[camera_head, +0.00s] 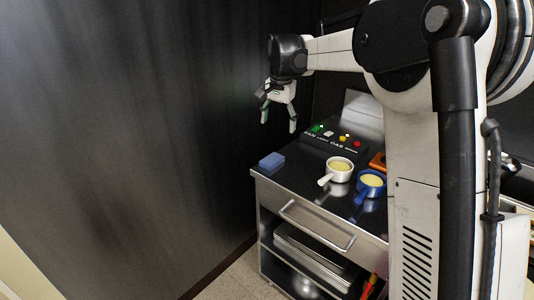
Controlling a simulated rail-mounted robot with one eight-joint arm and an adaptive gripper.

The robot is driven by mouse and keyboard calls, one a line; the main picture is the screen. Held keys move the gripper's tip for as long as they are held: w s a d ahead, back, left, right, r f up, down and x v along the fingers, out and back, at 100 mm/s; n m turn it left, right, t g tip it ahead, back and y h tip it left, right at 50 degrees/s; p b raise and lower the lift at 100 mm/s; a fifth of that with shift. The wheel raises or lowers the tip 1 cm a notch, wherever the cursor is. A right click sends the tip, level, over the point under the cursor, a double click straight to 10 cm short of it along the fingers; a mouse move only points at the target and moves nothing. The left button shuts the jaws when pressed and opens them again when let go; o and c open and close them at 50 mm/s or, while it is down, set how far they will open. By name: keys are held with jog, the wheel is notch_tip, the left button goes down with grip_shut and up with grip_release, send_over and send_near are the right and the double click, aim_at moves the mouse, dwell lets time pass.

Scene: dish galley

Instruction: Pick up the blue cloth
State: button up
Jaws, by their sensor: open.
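A small folded blue cloth (271,161) lies on the dark counter top (305,187), near its left front corner. My gripper (279,121) hangs above the back left part of the counter with its fingers pointing down. It is open and nothing shows between the fingers. It is above the cloth in the picture and apart from it.
A white-handled pot (337,171) and a blue pot (370,184) with yellowish contents stand right of the cloth. A panel with colored buttons (343,139) is behind them. A dark wall (120,130) rises on the left. A drawer handle (316,226) juts from the counter front.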

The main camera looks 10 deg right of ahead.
jog(key=w+f+m+g+p, duration=0.2)
jog(key=w+f+p, duration=0.1)
jog(key=w+f, duration=0.55)
send_over(272, 159)
jog(key=f, duration=0.4)
jog(key=f+p, duration=0.1)
jog(key=f, duration=0.2)
jog(key=shift+a, duration=0.25)
jog(key=shift+d+f+p, duration=0.15)
jog(key=shift+f+p, duration=0.15)
jog(key=shift+f, duration=1.05)
jog(key=shift+d+f+p, duration=0.1)
jog(key=shift+f+p, duration=0.2)
jog(key=shift+f, duration=1)
jog(key=c, duration=1.2)
jog(key=shift+c, duration=0.2)
jog(key=shift+r, duration=0.5)
jog(key=r, duration=0.2)
jog(key=r+b, duration=0.1)
jog(key=shift+s+a+r, duration=0.3)
jog(key=shift+s, duration=0.1)
jog(key=s+a+r+b, duration=0.2)
jog(key=s+a+r, duration=0.4)
jog(key=s, duration=0.2)
jog(key=shift+s+a+r, duration=0.25)
